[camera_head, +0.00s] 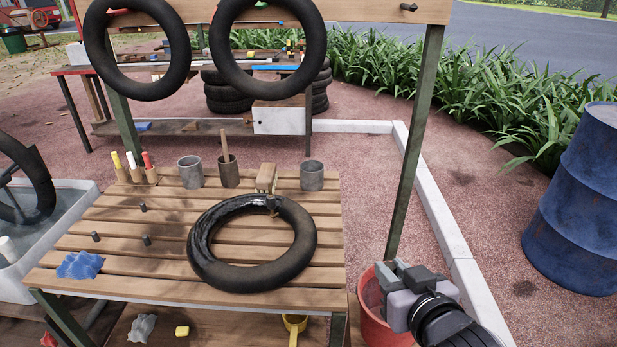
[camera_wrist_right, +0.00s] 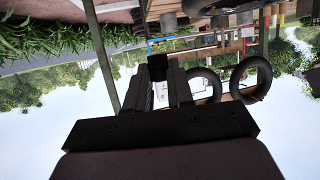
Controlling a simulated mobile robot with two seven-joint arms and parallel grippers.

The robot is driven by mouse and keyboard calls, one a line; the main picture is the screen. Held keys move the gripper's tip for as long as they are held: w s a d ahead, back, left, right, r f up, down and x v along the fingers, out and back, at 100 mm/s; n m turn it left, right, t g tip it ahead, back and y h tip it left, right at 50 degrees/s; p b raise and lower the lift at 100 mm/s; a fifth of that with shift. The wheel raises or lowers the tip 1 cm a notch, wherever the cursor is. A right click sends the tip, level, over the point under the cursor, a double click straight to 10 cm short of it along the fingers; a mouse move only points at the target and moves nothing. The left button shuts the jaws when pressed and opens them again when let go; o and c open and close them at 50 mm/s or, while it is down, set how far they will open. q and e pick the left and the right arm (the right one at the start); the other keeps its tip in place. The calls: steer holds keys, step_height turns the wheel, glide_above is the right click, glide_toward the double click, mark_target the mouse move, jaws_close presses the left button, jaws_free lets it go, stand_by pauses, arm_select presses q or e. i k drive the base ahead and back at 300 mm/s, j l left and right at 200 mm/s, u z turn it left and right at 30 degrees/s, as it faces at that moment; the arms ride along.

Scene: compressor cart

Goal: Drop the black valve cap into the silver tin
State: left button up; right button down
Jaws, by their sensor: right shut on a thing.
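My right gripper (camera_head: 394,272) is at the lower right of the head view, beyond the bench's right edge and above a red bucket. In the right wrist view it is shut on a small black valve cap (camera_wrist_right: 157,66) held at the fingertips. Three more small black caps (camera_head: 143,207) (camera_head: 95,236) (camera_head: 147,239) stand on the left of the slatted bench (camera_head: 120,266). Two grey metal tins (camera_head: 190,173) (camera_head: 312,176) stand at the bench's back; I cannot tell which is the silver tin. My left gripper is not in view.
A black tyre tube (camera_head: 252,280) lies mid-bench near a wooden block (camera_head: 266,176). A darker tin (camera_head: 228,175) holds a stick. A blue cloth (camera_head: 80,265) lies front left. The red bucket (camera_head: 372,310) stands right of the bench, near a frame post (camera_head: 412,150). Tyres hang above.

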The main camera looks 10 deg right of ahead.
mark_target(317, 184)
steer(key=l+u, duration=0.1)
steer(key=l, duration=1.2)
steer(key=i+u, duration=0.1)
steer(key=u, duration=0.9)
steer(key=i+j+u, duration=0.15)
steer(key=i, duration=0.3)
steer(key=l, duration=0.05)
